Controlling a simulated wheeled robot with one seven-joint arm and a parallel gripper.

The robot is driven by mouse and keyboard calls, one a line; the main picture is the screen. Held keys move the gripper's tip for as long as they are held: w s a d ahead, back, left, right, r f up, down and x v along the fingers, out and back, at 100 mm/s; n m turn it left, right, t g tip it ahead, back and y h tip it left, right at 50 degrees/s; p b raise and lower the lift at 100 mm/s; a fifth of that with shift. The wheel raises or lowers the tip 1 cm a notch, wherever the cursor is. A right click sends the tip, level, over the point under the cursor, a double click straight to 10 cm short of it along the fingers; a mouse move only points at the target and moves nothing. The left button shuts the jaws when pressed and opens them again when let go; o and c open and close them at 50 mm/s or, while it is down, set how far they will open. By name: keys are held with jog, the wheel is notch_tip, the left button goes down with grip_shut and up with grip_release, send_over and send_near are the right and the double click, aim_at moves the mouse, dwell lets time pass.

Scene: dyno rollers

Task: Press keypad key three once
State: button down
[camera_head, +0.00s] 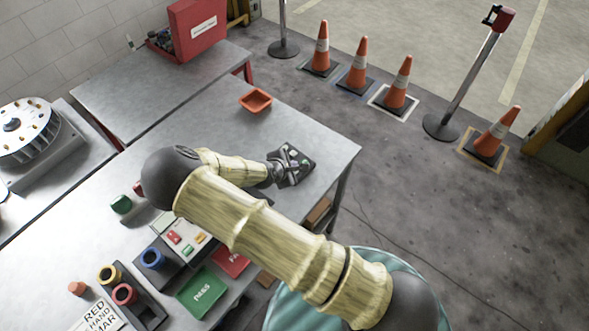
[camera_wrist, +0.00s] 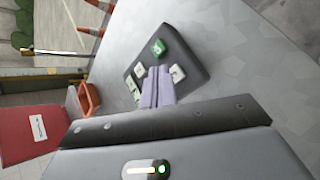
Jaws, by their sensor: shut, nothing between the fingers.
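The keypad (camera_head: 294,180) is a small dark pad with light keys, near the right edge of the metal table. In the wrist view the keypad (camera_wrist: 192,62) shows a green key (camera_wrist: 158,47) at its far end and white keys, one at right (camera_wrist: 178,73) and others at left (camera_wrist: 140,71). The key marks are too small to read surely. My gripper (camera_wrist: 158,72) is shut and empty, its pale fingertips over the keypad's middle between the white keys. They hide part of the pad. I cannot tell whether the tips touch a key.
An orange tray (camera_head: 256,101) lies behind the keypad. A red box (camera_head: 197,28) stands on the back table. Nearer are a blue ring (camera_head: 152,259), a green pad (camera_head: 202,292) and a red pad (camera_head: 232,262). Traffic cones (camera_head: 397,86) stand on the floor beyond.

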jog(key=shift+r, duration=0.1)
notch_tip(320, 180, up, 5)
jog(key=p, duration=0.4)
dwell(0.9)
jog(key=shift+s+d+m+g, duration=0.15)
jog(key=shift+d+m+g, duration=0.15)
jog(key=shift+m, duration=0.1)
jog(key=s+d+r+m+g+y+b, duration=0.1)
jog(key=s+d+r+m+g+y, duration=0.1)
jog(key=s+d+r+m, duration=0.5)
jog(key=s+d+r+m+g+y, duration=0.2)
jog(key=s+d+r+m, duration=0.6)
jog(key=r, duration=0.7)
jog(key=s+m, duration=0.2)
jog(key=m, duration=0.2)
jog(key=shift+s+d+r+m+g+y+b, duration=0.2)
jog(key=shift+s+r+m+g+y+b, duration=0.1)
jog(key=shift+r+m+y+b, duration=0.1)
